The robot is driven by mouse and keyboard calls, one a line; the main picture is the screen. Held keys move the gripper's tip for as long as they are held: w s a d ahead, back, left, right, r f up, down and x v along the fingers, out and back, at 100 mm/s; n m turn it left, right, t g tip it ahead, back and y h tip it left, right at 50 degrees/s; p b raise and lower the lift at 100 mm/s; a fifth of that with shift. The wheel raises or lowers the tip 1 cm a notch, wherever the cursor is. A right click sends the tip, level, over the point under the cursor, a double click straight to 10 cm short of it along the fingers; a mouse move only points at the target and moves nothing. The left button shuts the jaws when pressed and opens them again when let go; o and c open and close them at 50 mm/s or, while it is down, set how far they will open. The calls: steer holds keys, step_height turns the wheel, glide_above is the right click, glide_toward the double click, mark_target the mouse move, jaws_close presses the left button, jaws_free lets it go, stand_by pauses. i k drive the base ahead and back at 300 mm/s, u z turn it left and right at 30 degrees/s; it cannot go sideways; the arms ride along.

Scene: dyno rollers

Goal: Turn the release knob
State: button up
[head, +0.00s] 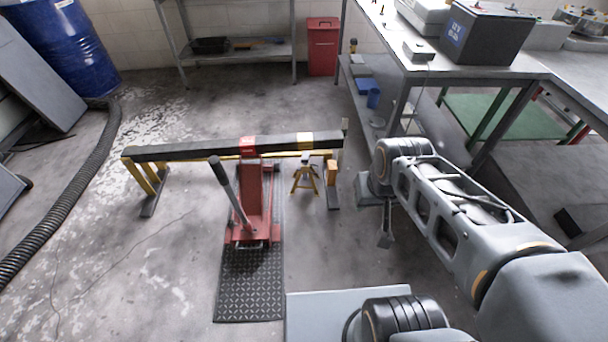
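A red floor jack (255,195) stands on a black patterned mat (250,290), under a long dark beam (180,151). Its dark lever handle (229,193) leans up to the left from the jack's base. I cannot make out a release knob on the jack; it is too small or hidden. My gripper (385,239) hangs at the end of my arm, right of the jack and apart from it. It is small and partly hidden by my arm, so I cannot tell whether it is open.
Yellow supports (145,177) stand under the beam's left end. A small yellow stand (305,176) is right of the jack. A workbench (402,62) is at the right. A black hose (80,185) lies at the left. Floor in front of the beam's left part is clear.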

mark_target(231, 223)
steer(key=u, duration=1.25)
